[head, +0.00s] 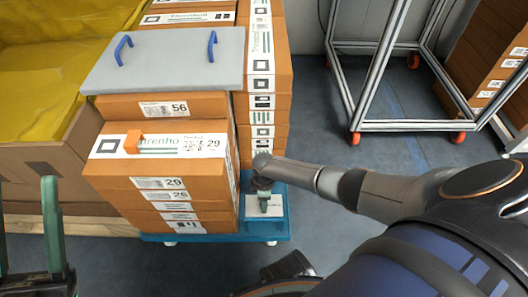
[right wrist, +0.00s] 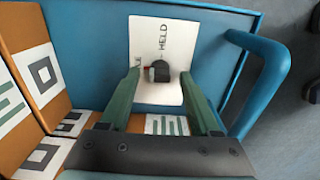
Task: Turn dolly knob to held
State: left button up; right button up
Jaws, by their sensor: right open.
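The black dolly knob (right wrist: 160,72) sits on a white plate (right wrist: 146,38) fixed to the blue dolly deck (right wrist: 85,40). The plate reads HELD with a line above the knob, and a partly hidden word lies to its left. A small red mark on the knob faces left, away from the HELD line. My right gripper (right wrist: 161,78) is open, its green fingers either side of the knob; whether they touch it is unclear. In the head view it points down over the plate (head: 277,208). My left gripper (head: 26,185) is open and empty at lower left.
Orange-brown boxes (head: 160,185) are stacked on the dolly left of the knob, with a grey blue-handled lid (head: 165,62) on top. A blue handle bar (right wrist: 262,80) curves right of the plate. A wheeled metal frame (head: 400,125) stands behind; floor between is clear.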

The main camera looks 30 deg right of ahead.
grip_shut()
dwell(0.3)
dwell(0.4)
jog(key=m+p, duration=0.1)
jog(key=m, duration=0.2)
jog(key=shift+m+p, duration=0.3)
jog(key=shift+m, duration=0.1)
jog(key=m+p, duration=0.1)
jog(key=m, duration=0.3)
jog(key=m+p, duration=0.1)
jog(key=m, duration=0.8)
jog(key=shift+m, duration=0.7)
